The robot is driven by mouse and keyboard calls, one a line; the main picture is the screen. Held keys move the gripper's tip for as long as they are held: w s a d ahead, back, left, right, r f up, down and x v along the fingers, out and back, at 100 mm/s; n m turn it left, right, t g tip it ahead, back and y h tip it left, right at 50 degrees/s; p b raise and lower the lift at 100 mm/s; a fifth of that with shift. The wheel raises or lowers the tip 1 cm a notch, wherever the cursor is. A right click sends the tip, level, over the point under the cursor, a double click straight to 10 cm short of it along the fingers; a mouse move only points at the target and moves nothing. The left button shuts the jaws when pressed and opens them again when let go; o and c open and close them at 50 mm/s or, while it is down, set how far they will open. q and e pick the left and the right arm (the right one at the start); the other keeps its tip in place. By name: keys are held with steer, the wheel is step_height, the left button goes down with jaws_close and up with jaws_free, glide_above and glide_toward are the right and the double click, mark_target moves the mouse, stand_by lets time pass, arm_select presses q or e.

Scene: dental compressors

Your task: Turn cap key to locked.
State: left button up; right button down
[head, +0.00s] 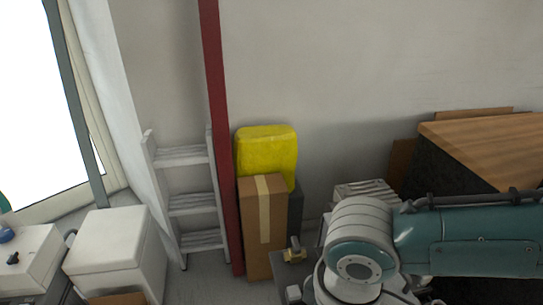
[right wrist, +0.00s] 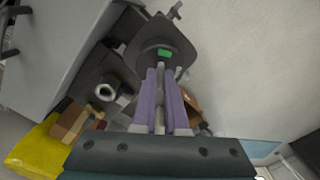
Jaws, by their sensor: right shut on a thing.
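In the right wrist view, a dark grey rounded cap piece (right wrist: 142,50) with a small green mark is just beyond my right gripper (right wrist: 163,72). A thin grey bar, which I take to be the cap key (right wrist: 158,110), runs between the two purple fingers. The fingers are shut on it, and their tips reach the cap piece's near edge. I cannot read whether the key's position is locked. In the head view my teal and white right arm covers this spot, and the gripper's fingers are hidden. My left gripper is not in view.
A brass fitting (head: 293,251) stands left of my right arm. Beyond it are a cardboard box (head: 262,225) and a yellow bundle (head: 266,152) by a red post (head: 216,120). A wood-topped cabinet (head: 490,145) is behind the arm at right. A step ladder (head: 187,206) stands left.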

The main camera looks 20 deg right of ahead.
steer(key=shift+s+r+m+p, duration=0.1)
steer(key=shift+r+m+p, duration=0.15)
steer(key=shift+m+p, duration=0.5)
steer(key=shift+f+m+p, duration=0.2)
steer(key=shift+m+p, duration=0.15)
steer(key=shift+p, duration=0.1)
steer(key=shift+f, duration=0.1)
steer(key=c, duration=0.9)
jaws_free()
steer(key=shift+c, duration=0.2)
